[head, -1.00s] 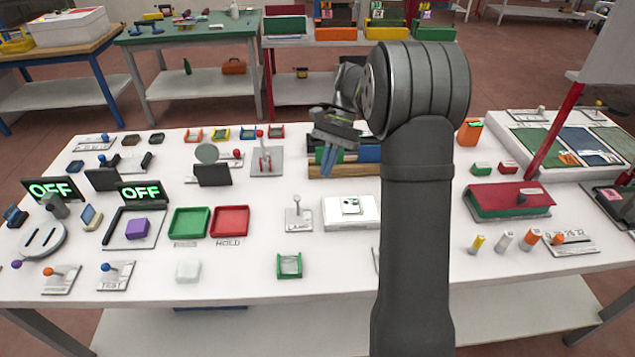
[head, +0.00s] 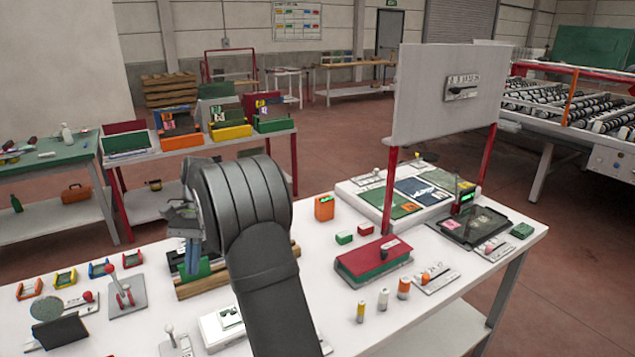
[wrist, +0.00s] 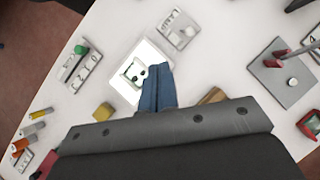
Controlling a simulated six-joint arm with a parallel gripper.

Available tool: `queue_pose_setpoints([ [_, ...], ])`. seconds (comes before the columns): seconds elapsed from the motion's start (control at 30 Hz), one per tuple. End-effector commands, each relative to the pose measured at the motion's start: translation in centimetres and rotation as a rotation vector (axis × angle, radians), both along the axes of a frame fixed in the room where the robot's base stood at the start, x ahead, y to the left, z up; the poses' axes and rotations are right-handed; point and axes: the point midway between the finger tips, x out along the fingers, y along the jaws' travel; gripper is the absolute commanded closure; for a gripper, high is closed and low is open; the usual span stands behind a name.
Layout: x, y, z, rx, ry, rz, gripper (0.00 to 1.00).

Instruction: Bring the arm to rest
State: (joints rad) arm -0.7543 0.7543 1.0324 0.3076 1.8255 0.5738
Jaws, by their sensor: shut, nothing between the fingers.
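My gripper (head: 192,258) hangs above the white table (head: 330,310), in front of a wooden rack holding dark blue and green pieces (head: 215,272). Part of the gripper is hidden behind my own arm in the head view. In the wrist view its two blue fingers (wrist: 157,88) are together, with nothing between them. Beyond the fingertips a white box (wrist: 147,62) with a small black-and-white plate on top lies on the table.
A red-topped green case (head: 373,260), an orange box (head: 324,208) and several small cylinders (head: 383,299) stand on the right. A grey upright panel (head: 445,95) on red posts rises behind them. A red-knobbed lever (head: 122,288) stands left of my gripper.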

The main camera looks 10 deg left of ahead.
Motion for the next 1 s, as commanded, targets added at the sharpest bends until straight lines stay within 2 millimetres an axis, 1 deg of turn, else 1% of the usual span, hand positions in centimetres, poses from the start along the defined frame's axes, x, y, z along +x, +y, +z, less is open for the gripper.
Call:
queue_pose_setpoints([
  [0.13, -0.3, -0.1, -0.4, 0.0, 0.0, 0.0, 1.0],
  [0.27, -1.3, -0.3, -1.6, -0.001, 0.002, 0.001, 1.0],
  [0.67, -5.8, -1.5, -7.8, -0.002, 0.002, 0.001, 1.0],
  [0.77, -6.5, 0.2, -8.8, 0.0, 0.001, 0.004, 1.0],
  [1.0, -7.6, 0.1, -9.7, 0.118, -0.07, 0.0, 1.0],
])
